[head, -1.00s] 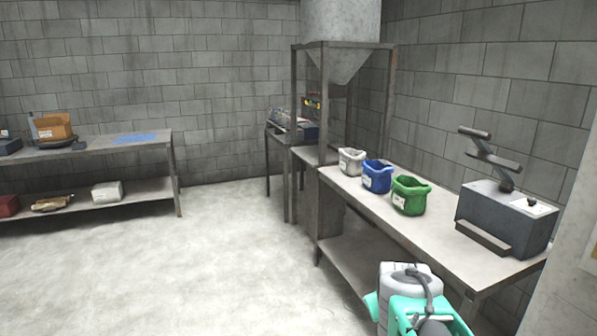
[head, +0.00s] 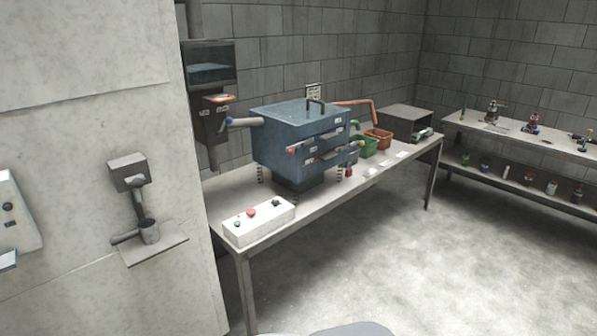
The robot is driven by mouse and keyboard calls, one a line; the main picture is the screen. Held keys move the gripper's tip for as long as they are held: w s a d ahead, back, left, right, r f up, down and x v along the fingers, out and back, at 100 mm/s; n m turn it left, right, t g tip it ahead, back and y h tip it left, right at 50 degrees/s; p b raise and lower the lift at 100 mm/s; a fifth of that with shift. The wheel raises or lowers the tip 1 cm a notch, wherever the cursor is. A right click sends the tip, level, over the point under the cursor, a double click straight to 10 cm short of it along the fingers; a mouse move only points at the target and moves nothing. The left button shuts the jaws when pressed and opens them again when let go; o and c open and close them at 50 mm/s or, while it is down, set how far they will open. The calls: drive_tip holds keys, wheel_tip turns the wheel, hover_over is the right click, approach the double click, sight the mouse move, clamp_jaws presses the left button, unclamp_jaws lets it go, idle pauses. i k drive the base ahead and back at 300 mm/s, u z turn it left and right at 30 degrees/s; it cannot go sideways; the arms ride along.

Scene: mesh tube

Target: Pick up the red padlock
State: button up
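I cannot make out a red padlock for certain. A small red item (head: 349,171) stands on the workbench by the right front leg of the blue machine, but it is too small to identify. My gripper is not in view.
A workbench (head: 225,195) holds the blue machine (head: 280,150), a white button box (head: 258,222), a green bin (head: 367,147), a red-brown bin (head: 379,138) and a grey box (head: 408,122). A shelf (head: 480,130) with several small items stands at right. The floor (head: 400,250) between is clear.

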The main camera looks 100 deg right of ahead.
sight(348, 173)
drive_tip(key=z, duration=4.8)
drive_tip(key=i, duration=4.2)
drive_tip(key=u, duration=3.2)
